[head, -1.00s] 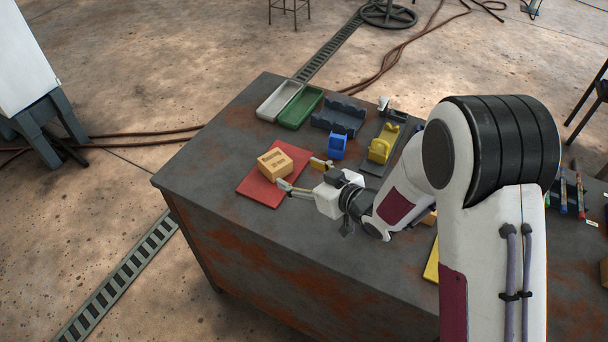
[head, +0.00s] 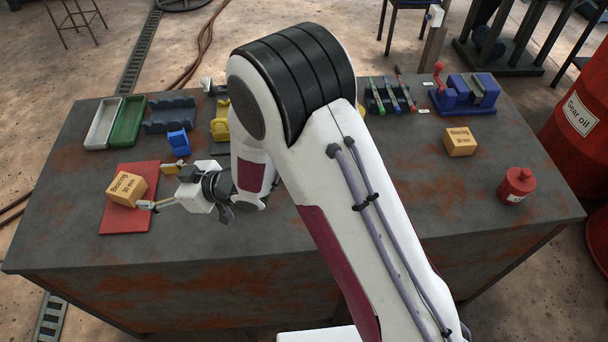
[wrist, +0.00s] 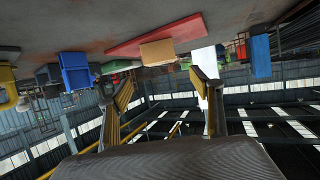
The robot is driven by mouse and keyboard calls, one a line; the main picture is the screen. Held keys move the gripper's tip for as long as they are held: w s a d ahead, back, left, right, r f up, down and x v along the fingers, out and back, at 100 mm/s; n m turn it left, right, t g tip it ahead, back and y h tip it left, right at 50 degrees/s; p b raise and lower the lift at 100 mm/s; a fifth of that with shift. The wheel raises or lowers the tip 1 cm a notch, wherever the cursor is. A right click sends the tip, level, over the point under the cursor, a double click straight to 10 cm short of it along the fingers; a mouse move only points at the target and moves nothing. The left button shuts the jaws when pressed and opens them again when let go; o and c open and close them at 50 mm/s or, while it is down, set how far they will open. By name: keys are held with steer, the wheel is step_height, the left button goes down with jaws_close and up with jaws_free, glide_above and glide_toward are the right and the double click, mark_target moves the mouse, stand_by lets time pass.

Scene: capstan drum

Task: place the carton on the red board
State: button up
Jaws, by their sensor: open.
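The carton (head: 126,189), a tan box labelled "Bearing 30 mm", sits on the red board (head: 128,222) on the left part of the table. The red board lies flat and shows around the carton. My gripper (head: 161,187) is open and empty just right of the carton, its fingers spread and pointing towards it. In the wrist view the carton (wrist: 158,52) and the red board (wrist: 120,49) appear upside down, ahead of the spread fingers, with a gap between. The carton's far side is hidden.
Grey and green trays (head: 126,124), a blue tape dispenser (head: 179,142) and a yellow one (head: 220,124) stand behind the board. A second carton (head: 460,142), a red can (head: 517,186) and a blue vise (head: 465,95) are at right. The table's front left is clear.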

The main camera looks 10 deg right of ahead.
steer(key=shift+w+r, duration=0.1)
steer(key=w+d+r+m+t+h, duration=0.2)
steer(key=w+d+r, duration=0.1)
steer(key=d+r, duration=0.3)
steer(key=w+d+r+m+t+h, duration=0.1)
steer(key=w+d+r+t+h, duration=0.2)
steer(key=d, duration=0.5)
steer(key=s+d+r+m+h, duration=0.15)
steer(key=d+r, duration=0.25)
steer(key=d, duration=0.4)
steer(key=d+r+m+h, duration=0.3)
steer(key=d, duration=0.5)
steer(key=s+d+r+m+g+h, duration=0.2)
steer(key=s+d+r+m+h, duration=0.15)
steer(key=s+d, duration=0.75)
steer(key=s+d+m+g, duration=0.1)
steer(key=s+d, duration=0.1)
steer(key=s, duration=0.6)
steer(key=s+d+m+g, duration=0.1)
steer(key=s, duration=0.7)
steer(key=shift+s+d+m+g+y, duration=0.3)
steer(key=shift+s+d, duration=0.05)
steer(key=shift+d, duration=0.05)
